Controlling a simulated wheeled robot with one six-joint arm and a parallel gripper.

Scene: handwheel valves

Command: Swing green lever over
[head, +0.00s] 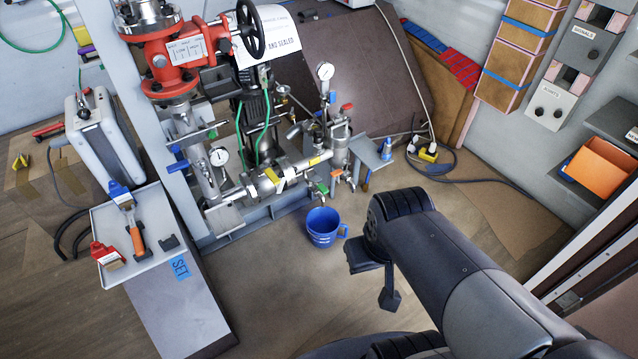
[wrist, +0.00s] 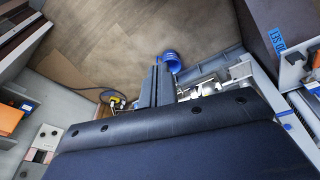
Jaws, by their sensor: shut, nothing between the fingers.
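A small green lever (head: 322,188) sits on the drain tap at the low front of the pipework, just above a blue mug (head: 323,226) on the floor. The mug also shows in the wrist view (wrist: 172,62); I cannot make out the green lever there. My gripper (head: 389,299) hangs below the end of my dark arm, to the right of the mug and nearer the camera, apart from the lever. In the wrist view its two dark fingers (wrist: 157,64) are together with nothing between them.
Red, yellow and blue handles sit close around the tap on the pipework. A yellow plug block (head: 428,152) with a cable lies at the back right. The floor around the mug is clear.

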